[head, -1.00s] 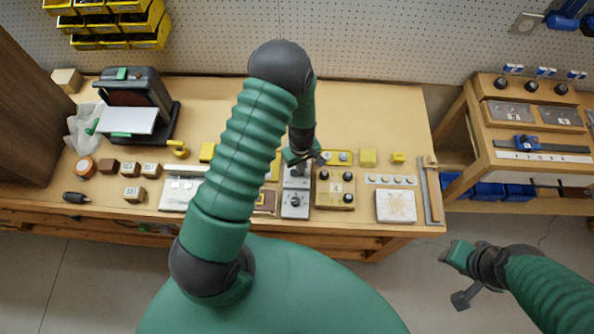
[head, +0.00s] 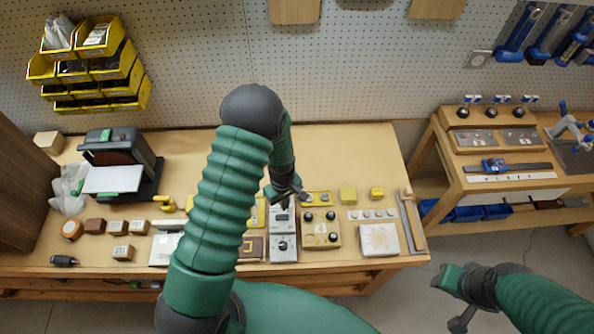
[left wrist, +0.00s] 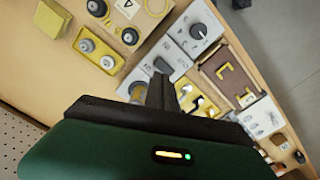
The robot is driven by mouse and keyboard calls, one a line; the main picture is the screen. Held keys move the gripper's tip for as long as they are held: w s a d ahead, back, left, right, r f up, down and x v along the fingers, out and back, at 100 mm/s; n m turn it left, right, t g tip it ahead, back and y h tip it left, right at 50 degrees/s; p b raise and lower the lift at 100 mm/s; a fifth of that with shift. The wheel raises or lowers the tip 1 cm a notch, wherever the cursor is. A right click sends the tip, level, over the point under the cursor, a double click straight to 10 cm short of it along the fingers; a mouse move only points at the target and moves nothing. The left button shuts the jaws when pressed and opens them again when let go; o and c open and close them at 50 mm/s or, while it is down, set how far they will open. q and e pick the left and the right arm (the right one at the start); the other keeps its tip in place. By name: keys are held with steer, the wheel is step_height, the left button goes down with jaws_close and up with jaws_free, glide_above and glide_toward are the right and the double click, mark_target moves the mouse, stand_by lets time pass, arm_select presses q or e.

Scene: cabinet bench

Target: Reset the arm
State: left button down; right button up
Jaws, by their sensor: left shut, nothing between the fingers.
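My left gripper (head: 290,196) is shut and empty. In the head view it hangs above the bench at the back end of a grey control box (head: 284,247) with a dark knob. In the left wrist view its dark fingers (left wrist: 161,92) are together in front of the grey box (left wrist: 197,35), hiding part of it; I cannot tell whether they touch it. My left arm (head: 217,190) rises across the middle of the head view. My right gripper (head: 458,296) is over the floor at lower right, apart from the bench; its jaws are unclear.
A yellow box with black knobs (head: 320,230) stands right of the grey box. A brown panel (head: 250,248) lies left of it. A black machine with a white plate (head: 113,180) stands at the left. A second bench (head: 500,183) is at right. The back middle of the bench (head: 330,155) is clear.

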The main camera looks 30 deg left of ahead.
arm_select(q)
steer(key=s+d+r+m+t+b, duration=0.2)
steer(key=s+d+r+m+b, duration=0.5)
steer(key=m+b, duration=0.5)
steer(key=shift+s+d+r+t, duration=0.35)
steer(key=shift+s+r, duration=0.45)
steer(key=shift+s, duration=0.45)
steer(key=shift+w+a, duration=0.15)
